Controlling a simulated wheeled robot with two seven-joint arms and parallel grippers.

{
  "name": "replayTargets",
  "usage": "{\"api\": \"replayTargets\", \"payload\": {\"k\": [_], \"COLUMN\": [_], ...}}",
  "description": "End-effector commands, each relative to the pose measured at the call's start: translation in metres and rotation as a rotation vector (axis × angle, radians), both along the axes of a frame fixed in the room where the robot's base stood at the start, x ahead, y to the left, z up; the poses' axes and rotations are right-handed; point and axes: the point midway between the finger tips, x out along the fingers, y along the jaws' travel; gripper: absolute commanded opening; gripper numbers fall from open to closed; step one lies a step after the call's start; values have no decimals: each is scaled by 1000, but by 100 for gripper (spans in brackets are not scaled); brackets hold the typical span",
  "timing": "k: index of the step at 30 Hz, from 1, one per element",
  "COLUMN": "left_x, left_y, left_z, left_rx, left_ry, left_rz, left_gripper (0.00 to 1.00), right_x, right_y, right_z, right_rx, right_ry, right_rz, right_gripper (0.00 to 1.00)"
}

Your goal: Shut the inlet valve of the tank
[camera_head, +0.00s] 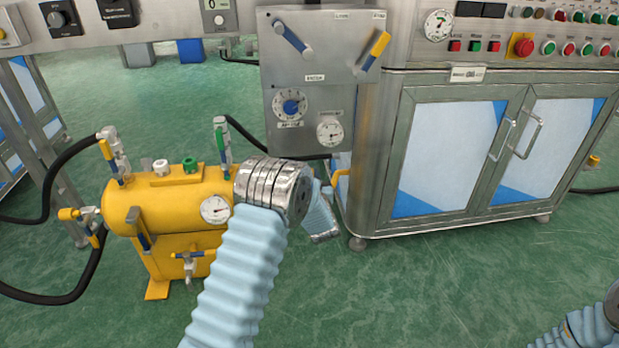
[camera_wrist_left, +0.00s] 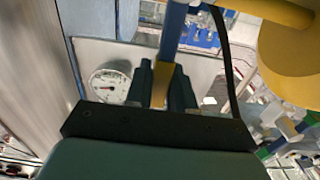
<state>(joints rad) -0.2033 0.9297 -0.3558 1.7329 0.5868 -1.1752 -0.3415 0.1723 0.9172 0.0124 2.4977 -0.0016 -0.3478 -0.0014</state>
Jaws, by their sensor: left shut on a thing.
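The yellow tank (camera_head: 165,208) stands at the left in the head view, with a round gauge (camera_head: 215,209) on its front. Valves with blue or yellow levers sit around it, one with a blue lever and green top (camera_head: 222,142) at its upper right. My left arm's wrist covers the tank's right end. In the left wrist view my left gripper (camera_wrist_left: 163,88) is shut on a yellow-and-blue lever (camera_wrist_left: 161,73), with a large yellow body at upper right. Which valve this lever belongs to is hidden in the head view. My right gripper is outside the view.
A steel panel (camera_head: 310,80) with levers and dials stands behind my left wrist. A steel cabinet (camera_head: 384,170) with glass doors is at right. Black hoses (camera_head: 70,160) run left of the tank. The green floor (camera_head: 430,285) is clear in front of the cabinet.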

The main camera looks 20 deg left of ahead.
Motion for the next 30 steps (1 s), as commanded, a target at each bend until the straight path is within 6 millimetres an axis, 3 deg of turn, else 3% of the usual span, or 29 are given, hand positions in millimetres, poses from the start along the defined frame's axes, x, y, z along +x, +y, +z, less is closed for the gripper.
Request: {"api": "replayTargets", "payload": {"k": [9, 10, 14, 23, 30], "left_x": [1, 1, 1, -1, -34], "left_y": [-2, -2, -2, -2, -23], "left_z": [-1, -1, -1, 0, 0], "left_rx": [3, 3, 3, 2, 3], "left_ry": [6, 6, 4, 2, 5], "left_rz": [-6, -6, -5, -4, -7], "left_gripper": [0, 26, 44, 44, 44], "right_x": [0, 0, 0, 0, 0], "right_y": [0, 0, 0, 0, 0], "right_z": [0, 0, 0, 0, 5], "right_rx": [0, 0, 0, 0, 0], "right_ry": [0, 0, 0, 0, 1], "right_rz": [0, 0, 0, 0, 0], "right_gripper": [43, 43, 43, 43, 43]}}
